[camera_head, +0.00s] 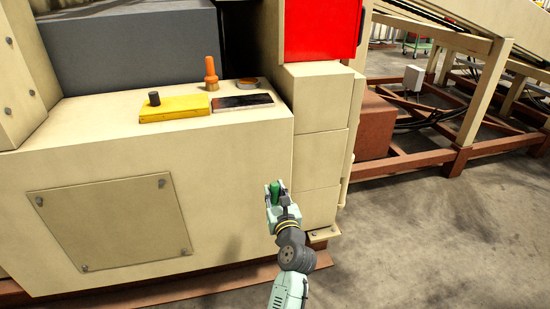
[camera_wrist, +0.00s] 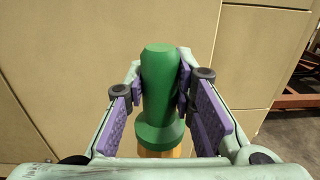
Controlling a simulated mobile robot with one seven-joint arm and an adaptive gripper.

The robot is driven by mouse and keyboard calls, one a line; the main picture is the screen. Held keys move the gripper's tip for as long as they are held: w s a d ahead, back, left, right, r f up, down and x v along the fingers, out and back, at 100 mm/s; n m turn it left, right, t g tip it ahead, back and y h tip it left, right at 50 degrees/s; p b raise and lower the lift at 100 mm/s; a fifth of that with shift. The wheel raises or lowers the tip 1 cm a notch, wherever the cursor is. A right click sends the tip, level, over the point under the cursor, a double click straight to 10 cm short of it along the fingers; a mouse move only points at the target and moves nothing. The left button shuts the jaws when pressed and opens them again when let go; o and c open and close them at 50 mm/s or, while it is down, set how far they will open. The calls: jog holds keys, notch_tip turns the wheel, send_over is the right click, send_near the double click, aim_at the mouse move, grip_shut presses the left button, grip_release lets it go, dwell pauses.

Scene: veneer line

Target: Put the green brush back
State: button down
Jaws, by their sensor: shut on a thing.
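The green brush (camera_wrist: 160,95) is held upright between the purple pads of my gripper (camera_wrist: 158,80) in the wrist view. Its handle widens to a collar, and a tan part shows below the collar. In the head view, the brush's green top (camera_head: 275,188) shows at my gripper (camera_head: 274,192). My gripper is in front of the cream machine cabinet, below and to the right of its top ledge. The lower end of the brush is hidden.
On the cream ledge (camera_head: 100,125) are a yellow block (camera_head: 175,109) with a black knob, an orange-handled brush (camera_head: 211,74), a dark flat plate (camera_head: 243,102) and a small round tin (camera_head: 248,84). A grey block (camera_head: 130,50) stands behind. Open floor lies right.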

jog(key=s+f+h+b, duration=0.1)
jog(key=s+f+b, duration=0.1)
jog(key=f, duration=1)
jog(key=s+a+f+m+h+b, duration=0.1)
jog(key=s+f+b, duration=0.2)
jog(key=f, duration=0.9)
jog(key=s+f+m+h+b, duration=0.1)
jog(key=s+f, duration=0.4)
jog(key=f, duration=0.7)
jog(key=shift+s+a+b, duration=0.2)
jog(key=shift+a+b, duration=0.05)
jog(key=shift+b, duration=0.45)
